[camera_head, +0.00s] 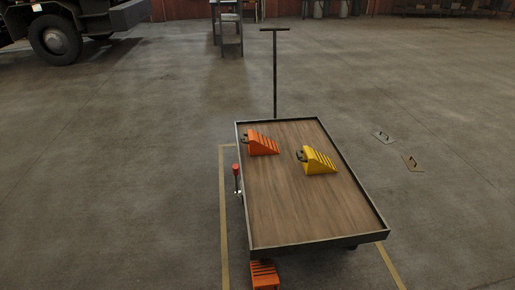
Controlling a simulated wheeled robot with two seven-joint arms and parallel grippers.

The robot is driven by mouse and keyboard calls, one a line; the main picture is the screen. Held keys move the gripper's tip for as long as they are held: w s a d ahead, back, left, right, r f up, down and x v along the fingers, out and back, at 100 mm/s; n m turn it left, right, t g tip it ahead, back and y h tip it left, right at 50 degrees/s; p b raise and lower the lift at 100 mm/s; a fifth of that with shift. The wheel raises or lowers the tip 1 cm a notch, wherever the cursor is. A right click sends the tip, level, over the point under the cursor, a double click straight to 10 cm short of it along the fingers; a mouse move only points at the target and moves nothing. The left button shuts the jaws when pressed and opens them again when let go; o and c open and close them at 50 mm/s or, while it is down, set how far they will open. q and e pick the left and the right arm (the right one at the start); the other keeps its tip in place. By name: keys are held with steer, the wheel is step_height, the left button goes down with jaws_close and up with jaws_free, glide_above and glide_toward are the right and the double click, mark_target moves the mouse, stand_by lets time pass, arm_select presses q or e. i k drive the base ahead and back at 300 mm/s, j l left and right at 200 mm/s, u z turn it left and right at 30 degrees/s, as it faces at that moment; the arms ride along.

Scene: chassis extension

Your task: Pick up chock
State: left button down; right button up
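An orange wedge-shaped chock (261,144) with dark ridges and a dark handle rests on the wooden bed of a cart (305,213), towards its far left. A yellow chock (319,161) of like shape, also with a dark handle, rests on the same bed to the right and a little nearer. Another orange ridged chock (264,275) is on the floor at the cart's near left corner, partly cut off by the picture's bottom edge. Neither of my grippers is in view.
The cart has a raised dark rim and a tall T-shaped handle (275,75) at its far end. A red-topped lever (236,173) stands by its left side. A truck (75,25) is far left; open floor surrounds the cart.

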mark_target(258, 144)
steer(key=i+j+z, duration=0.15)
steer(key=i+j, duration=0.45)
steer(key=i+j+z, duration=0.15)
steer(key=i+j, duration=0.45)
steer(key=j, duration=0.1)
